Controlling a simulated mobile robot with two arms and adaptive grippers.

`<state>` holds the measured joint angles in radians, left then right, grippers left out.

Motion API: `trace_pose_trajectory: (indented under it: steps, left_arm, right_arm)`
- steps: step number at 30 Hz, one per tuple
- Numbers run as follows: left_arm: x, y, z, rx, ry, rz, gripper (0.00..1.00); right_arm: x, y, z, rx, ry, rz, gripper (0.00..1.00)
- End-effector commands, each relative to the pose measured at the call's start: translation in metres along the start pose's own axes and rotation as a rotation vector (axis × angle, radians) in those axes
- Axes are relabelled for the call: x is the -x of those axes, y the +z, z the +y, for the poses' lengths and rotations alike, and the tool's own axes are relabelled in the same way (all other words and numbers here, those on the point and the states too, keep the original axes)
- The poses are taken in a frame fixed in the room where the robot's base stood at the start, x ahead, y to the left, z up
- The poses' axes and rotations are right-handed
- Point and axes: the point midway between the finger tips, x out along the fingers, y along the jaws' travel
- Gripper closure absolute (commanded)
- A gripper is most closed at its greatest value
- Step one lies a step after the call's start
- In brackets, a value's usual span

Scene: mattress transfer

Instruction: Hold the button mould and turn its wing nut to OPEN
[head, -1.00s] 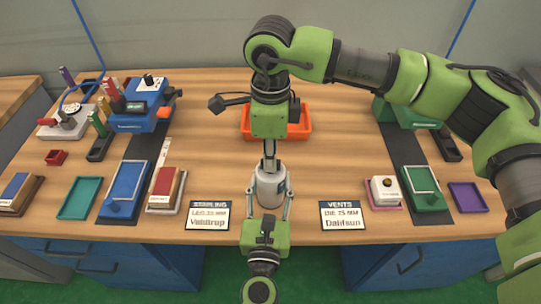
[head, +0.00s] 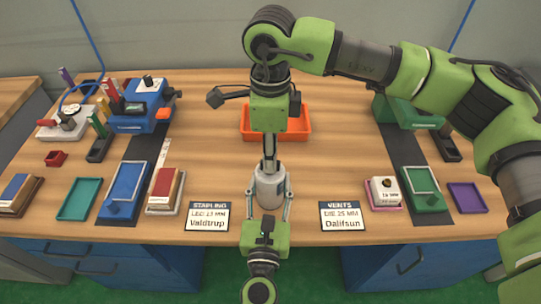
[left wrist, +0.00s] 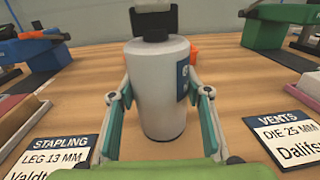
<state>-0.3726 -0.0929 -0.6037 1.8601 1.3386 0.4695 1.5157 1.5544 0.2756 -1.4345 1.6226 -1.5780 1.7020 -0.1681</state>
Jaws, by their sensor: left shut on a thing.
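The button mould (head: 270,189) is a pale grey upright cylinder near the table's front middle. In the left wrist view the mould (left wrist: 160,95) shows a dark blue label on its right side. My left gripper (head: 269,203) comes from the front edge and is shut on the mould, one finger on each side. My right gripper (head: 269,168) points straight down onto the mould's top, its fingers narrow in this view. The wing nut is hidden there; I cannot make out its marks or whether the right fingers grip it. A dark part (left wrist: 154,25) sits above the mould in the left wrist view.
An orange tray (head: 308,122) stands behind the mould. A STAPLING card (head: 207,216) lies to the left and a VENTS card (head: 342,215) to the right. Bare wood lies around the mould.

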Motion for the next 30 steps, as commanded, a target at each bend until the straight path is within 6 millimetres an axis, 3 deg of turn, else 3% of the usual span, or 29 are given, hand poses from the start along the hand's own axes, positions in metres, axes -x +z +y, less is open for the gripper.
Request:
trace_pose_trajectory:
  steps: [9,15,30]
  left_arm:
    - [-0.001,0.003,0.0,0.001,0.0,-0.005,0.97]
    - [-0.001,0.003,0.0,0.001,0.0,-0.005,0.97]
    - [-0.001,0.003,0.0,0.001,0.0,-0.005,0.97]
  right_arm:
    - [0.069,0.0,-0.001,-0.002,-0.004,-0.001,0.74]
    - [0.097,0.0,-0.002,-0.002,-0.003,0.0,0.74]
    - [0.105,0.0,-0.001,0.0,-0.001,0.0,0.74]
